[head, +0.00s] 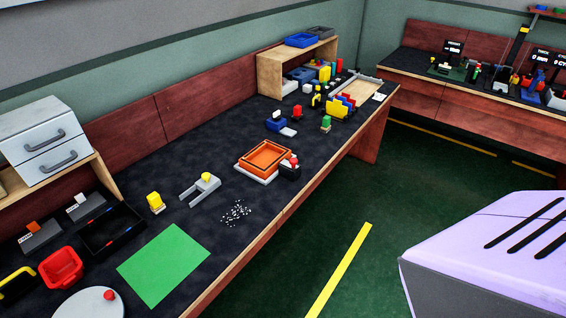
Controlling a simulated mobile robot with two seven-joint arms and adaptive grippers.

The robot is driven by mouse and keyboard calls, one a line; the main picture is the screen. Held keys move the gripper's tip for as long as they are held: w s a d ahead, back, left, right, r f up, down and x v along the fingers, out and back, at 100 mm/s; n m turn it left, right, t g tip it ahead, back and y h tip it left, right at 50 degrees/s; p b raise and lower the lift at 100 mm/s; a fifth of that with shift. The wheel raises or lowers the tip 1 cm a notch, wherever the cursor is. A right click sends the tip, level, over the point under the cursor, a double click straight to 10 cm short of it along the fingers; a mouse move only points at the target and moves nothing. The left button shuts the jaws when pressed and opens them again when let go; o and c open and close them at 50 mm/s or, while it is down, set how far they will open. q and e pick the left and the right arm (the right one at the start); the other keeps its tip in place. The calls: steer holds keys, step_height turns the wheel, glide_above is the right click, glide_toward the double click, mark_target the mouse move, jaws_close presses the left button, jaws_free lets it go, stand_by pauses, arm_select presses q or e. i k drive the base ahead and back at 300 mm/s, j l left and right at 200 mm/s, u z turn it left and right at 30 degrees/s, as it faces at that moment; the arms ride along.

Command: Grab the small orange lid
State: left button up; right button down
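I cannot make out a clear small orange lid from here. A small orange piece (34,226) stands on a dark grey block at the left end of the long bench, too small to identify. A larger orange tray (252,167) lies on a white base near the middle of the bench's front edge; it looks like an open, rimmed tray. Neither of my grippers is in view.
The long dark bench (210,215) has a green mat (163,265), a red bin (61,268), a black tray (113,240) and a white drawer unit (42,140). Many small items crowd its far end. The green floor (430,190) beside it is clear.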

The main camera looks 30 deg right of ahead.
mark_target(263, 160)
steer(key=i+l, duration=0.15)
steer(key=l, duration=0.3)
steer(key=i+l, duration=0.15)
steer(key=l, duration=0.35)
steer(key=i+l+u, duration=0.1)
steer(key=l, duration=0.35)
steer(key=i+l, duration=0.15)
steer(key=l, duration=0.35)
steer(key=i+l+u, duration=0.1)
steer(key=l, duration=0.35)
